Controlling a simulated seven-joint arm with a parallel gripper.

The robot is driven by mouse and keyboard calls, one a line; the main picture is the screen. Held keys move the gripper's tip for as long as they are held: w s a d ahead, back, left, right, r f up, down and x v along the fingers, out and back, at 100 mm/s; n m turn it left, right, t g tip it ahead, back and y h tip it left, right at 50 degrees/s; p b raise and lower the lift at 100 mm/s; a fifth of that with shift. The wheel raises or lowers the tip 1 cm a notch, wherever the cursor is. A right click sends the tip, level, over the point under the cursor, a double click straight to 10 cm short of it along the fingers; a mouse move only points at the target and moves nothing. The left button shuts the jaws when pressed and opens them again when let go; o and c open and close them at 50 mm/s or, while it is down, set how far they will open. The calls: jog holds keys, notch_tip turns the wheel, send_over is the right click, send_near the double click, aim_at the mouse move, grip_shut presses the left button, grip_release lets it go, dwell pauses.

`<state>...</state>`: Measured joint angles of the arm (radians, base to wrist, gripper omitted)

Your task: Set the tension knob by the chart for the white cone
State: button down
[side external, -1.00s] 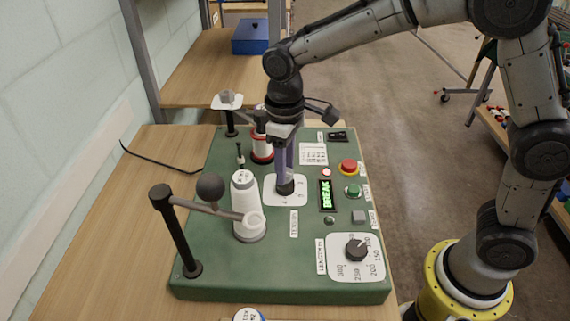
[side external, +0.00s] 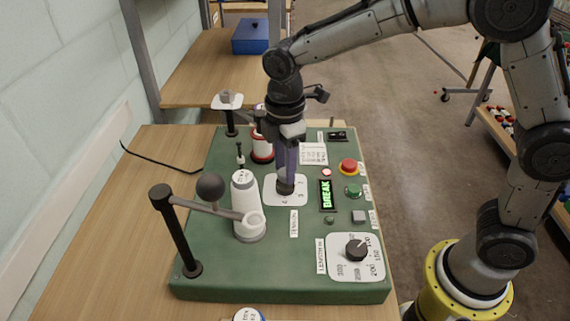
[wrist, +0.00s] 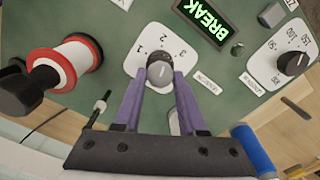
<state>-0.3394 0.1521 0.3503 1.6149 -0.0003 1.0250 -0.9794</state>
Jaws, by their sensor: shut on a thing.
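My gripper (side external: 285,182) points down and is shut on the dark tension knob (wrist: 160,72). The knob sits on a white dial plate (wrist: 140,62) with 1, 2 and 3 on it; I cannot tell exactly where its pointer aims. The white cone (side external: 243,210) stands upright on the green panel, left of and nearer the camera than the knob. A small white chart (side external: 313,153) lies on the panel beyond the knob; its print is too small to read.
A display (side external: 326,195) reads BREAK in green. A red button (side external: 348,166), a green button (side external: 353,190) and a larger length dial (side external: 355,248) lie to the right. A post with a ball-ended arm (side external: 210,188) and a red-and-white spool (side external: 262,148) stand close by.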

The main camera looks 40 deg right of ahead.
jog(key=shift+r+n, duration=0.15)
jog(key=shift+n, duration=0.65)
jog(key=shift+c, duration=2.3)
grip_release()
notch_tip(320, 180, up, 14)
